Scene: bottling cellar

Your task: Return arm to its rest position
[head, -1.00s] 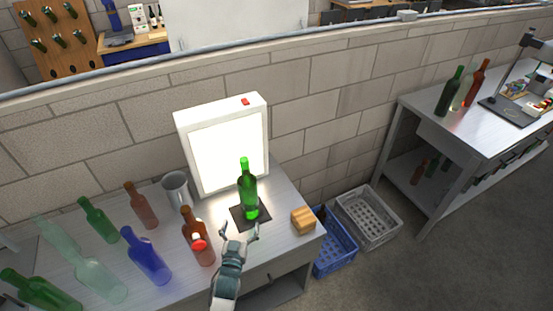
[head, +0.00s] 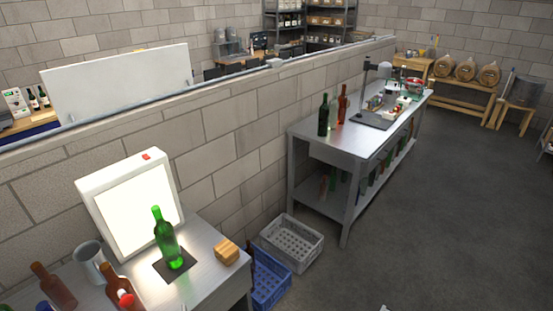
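A green bottle (head: 168,243) stands upright on the dark square mat (head: 186,262), in front of the lit white light box (head: 132,205) on the near metal table (head: 208,237). No gripper is at the bottle. A tiny pale tip (head: 385,308) shows at the bottom edge, right of centre. It may be part of my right gripper, but too little shows to tell its opening. My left gripper is out of the picture.
A wooden block (head: 226,251) and a grey mug (head: 90,262) are on the near table, with brown and blue bottles at lower left. A blue crate (head: 268,283) and a grey crate (head: 292,242) stand on the floor beside it. A second metal table (head: 340,153) holds bottles. The floor at right is clear.

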